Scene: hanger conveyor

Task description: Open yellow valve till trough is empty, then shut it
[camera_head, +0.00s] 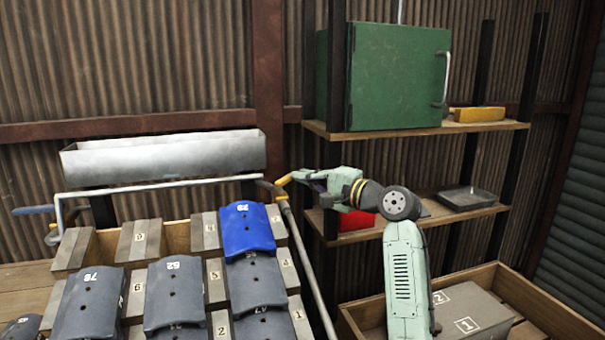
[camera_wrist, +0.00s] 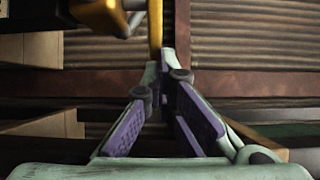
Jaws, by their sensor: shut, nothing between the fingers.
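The long grey metal trough (camera_head: 165,157) is mounted along the wall at the left, with a pipe below it; its contents are hidden. The yellow valve (camera_head: 268,187) sits at the right end of that pipe, and its yellow lever (camera_head: 284,181) points toward my gripper. My gripper (camera_head: 296,176) is shut and empty, its tips close to the lever's end. In the wrist view the closed fingertips (camera_wrist: 166,74) lie just below the end of the yellow lever (camera_wrist: 155,28). I cannot tell whether they touch. The yellow valve body (camera_wrist: 100,16) shows at the upper left.
A blue handle (camera_head: 34,210) is at the pipe's left end. Numbered tiles, one bright blue (camera_head: 246,230), fill a rack below the trough. Shelves at right hold a green cabinet (camera_head: 398,77), a dark tray (camera_head: 467,197) and a red object (camera_head: 357,222). A wooden crate (camera_head: 550,310) stands below.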

